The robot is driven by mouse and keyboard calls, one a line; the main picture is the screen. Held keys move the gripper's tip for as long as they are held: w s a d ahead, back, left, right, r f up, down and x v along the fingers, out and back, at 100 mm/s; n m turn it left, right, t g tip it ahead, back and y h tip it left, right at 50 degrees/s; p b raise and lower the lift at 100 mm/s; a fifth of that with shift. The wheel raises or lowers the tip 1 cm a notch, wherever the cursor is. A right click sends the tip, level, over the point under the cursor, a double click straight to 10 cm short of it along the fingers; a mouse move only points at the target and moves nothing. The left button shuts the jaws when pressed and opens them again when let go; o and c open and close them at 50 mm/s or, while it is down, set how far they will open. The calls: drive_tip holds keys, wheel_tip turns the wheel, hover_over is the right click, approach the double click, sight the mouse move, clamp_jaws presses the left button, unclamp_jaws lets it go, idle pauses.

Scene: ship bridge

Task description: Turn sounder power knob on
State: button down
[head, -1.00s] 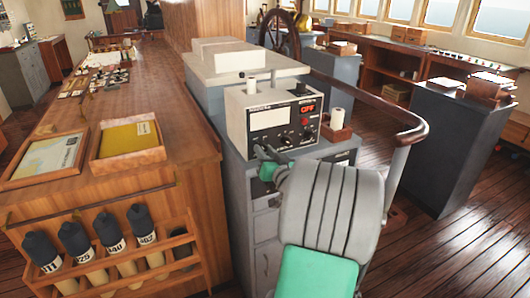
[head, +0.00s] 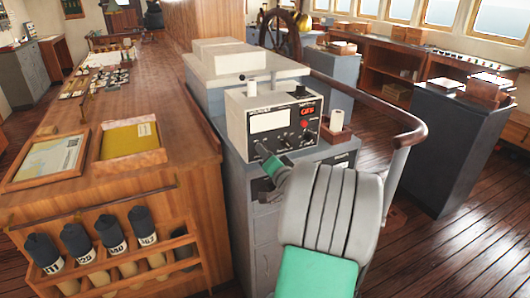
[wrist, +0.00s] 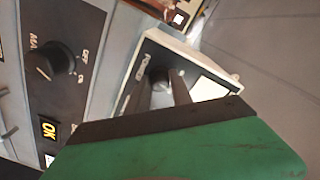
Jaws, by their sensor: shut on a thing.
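The sounder is a pale box (head: 238,117) with a white screen and dark knobs, on a grey cabinet. My gripper (head: 263,149) is at the lower left of its front face in the head view. In the wrist view my gripper (wrist: 160,88) has its two fingers on either side of a small round knob (wrist: 160,76), shut on it.
In the wrist view, a dark panel (wrist: 70,100) with another black knob (wrist: 57,60) marked "OFF" and "ON" and a yellow "OK" sign is close by at left. A white roll (head: 337,120) stands right of the box. A wooden counter (head: 185,130) flanks the cabinet at left.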

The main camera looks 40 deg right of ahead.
drive_tip(key=m+p, duration=0.2)
drive_tip(key=m, duration=0.2)
drive_tip(key=shift+m, duration=0.3)
idle(0.3)
drive_tip(key=c, duration=1.1)
unclamp_jaws()
drive_tip(key=shift+c, duration=0.2)
drive_tip(key=shift+s, duration=0.15)
drive_tip(key=b+v, duration=0.1)
drive_tip(key=v, duration=0.6)
drive_tip(key=shift+s+b, duration=0.3)
